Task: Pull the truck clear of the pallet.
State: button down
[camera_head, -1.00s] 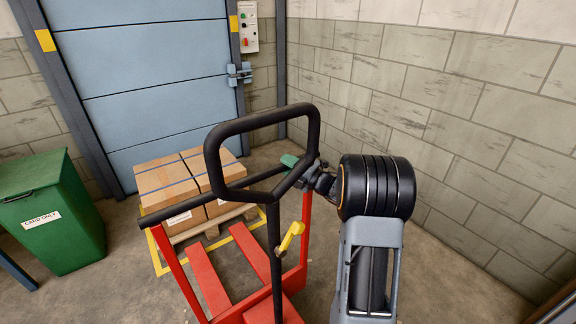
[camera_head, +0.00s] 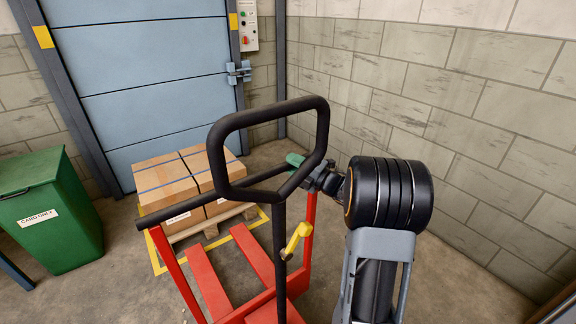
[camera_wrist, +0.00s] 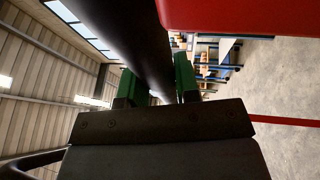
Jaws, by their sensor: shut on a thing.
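The red pallet truck (camera_head: 206,284) stands in the foreground with a black loop handle (camera_head: 221,167) and a black crossbar (camera_head: 170,215). Its two red forks point at the wooden pallet (camera_head: 190,236), which carries several strapped cardboard boxes (camera_head: 166,188). The forks show up to the pallet's near side; whether their tips are under it I cannot tell. My gripper (camera_head: 300,165) is shut on a black bar, apparently the crossbar near its right end, behind the loop. In the wrist view the bar (camera_wrist: 130,42) passes between the green fingers (camera_wrist: 155,82).
A yellow floor outline (camera_head: 157,262) surrounds the pallet. A green bin (camera_head: 52,215) stands at left. A blue shutter door (camera_head: 150,70) is behind the pallet, and a block wall (camera_head: 450,130) runs along the right. A yellow lever (camera_head: 297,238) sticks out from the handle post.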

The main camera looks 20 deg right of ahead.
jog(key=shift+s+d+r, duration=0.1)
jog(key=shift+s+r, duration=0.05)
jog(key=shift+s, duration=0.2)
jog(key=c, duration=1.2)
grip_release()
jog(key=shift+w, duration=0.25)
jog(key=shift+o, duration=0.7)
jog(key=shift+w, duration=0.15)
jog(key=shift+o, duration=1.1)
jog(key=v, duration=1.4)
jog(key=shift+b, duration=0.45)
